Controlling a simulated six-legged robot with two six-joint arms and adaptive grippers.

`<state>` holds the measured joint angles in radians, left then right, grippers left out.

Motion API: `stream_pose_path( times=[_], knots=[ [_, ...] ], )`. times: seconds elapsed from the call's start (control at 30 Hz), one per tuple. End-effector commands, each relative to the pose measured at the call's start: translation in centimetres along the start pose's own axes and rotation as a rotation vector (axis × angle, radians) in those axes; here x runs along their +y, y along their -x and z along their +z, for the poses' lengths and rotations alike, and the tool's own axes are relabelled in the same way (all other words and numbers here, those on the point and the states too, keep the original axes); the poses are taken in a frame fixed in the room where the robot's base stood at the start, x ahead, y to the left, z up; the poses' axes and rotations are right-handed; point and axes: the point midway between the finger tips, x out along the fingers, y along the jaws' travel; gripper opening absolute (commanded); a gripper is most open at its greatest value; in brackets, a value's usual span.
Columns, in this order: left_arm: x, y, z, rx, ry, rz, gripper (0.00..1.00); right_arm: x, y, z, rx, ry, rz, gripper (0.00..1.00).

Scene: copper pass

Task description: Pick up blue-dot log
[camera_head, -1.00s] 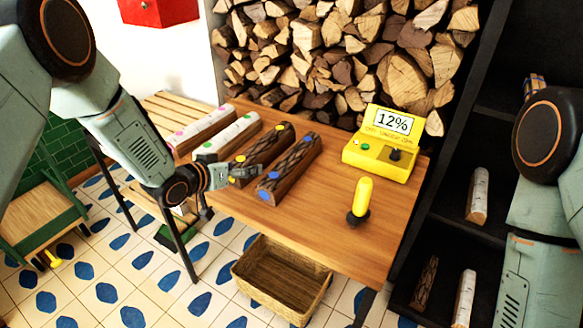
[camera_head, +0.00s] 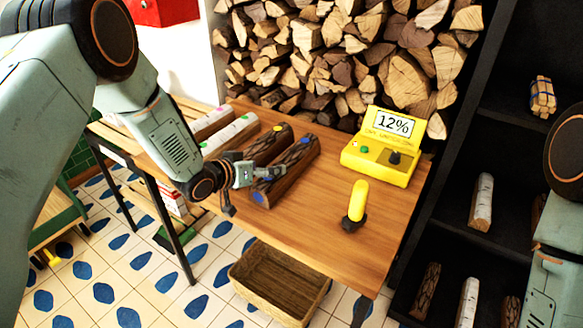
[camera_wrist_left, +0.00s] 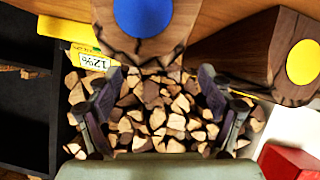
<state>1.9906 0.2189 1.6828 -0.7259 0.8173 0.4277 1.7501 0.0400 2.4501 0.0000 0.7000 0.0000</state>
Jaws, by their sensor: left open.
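The blue-dot log (camera_head: 294,163) is a dark, rough-barked half log on the wooden table, with blue dots at its ends. In the left wrist view its end face (camera_wrist_left: 180,38) with a large blue dot fills the top middle. My left gripper (camera_head: 272,172) is open at the near left side of this log and hides part of it. In the left wrist view the two fingers (camera_wrist_left: 160,80) stand apart, with the log end above the gap between them; I cannot tell whether they touch it. My right gripper is not in view; only part of the right arm shows.
The yellow-dot log (camera_head: 268,145) lies close left of the blue-dot log. Green-dot (camera_head: 235,132) and pink-dot (camera_head: 212,120) pale logs lie further left. A yellow meter (camera_head: 378,160) and yellow-handled tool (camera_head: 357,203) stand right. A basket (camera_head: 250,290) is below. The table's front right is clear.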

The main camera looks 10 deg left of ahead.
Motion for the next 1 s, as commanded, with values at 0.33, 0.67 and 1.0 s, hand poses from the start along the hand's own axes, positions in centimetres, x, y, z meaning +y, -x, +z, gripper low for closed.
stream_pose_path(
  times=[0.33,0.67,1.0],
  knots=[
    [0.6,-4.1,-0.7,0.001,-0.004,0.002,0.80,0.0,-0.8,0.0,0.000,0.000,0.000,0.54],
    [0.8,-6.7,-0.9,0.000,-0.001,0.002,0.80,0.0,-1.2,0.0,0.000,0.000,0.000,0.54],
    [0.8,-6.8,-1.0,0.000,0.000,0.002,0.67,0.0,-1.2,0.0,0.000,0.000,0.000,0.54]
  ],
)
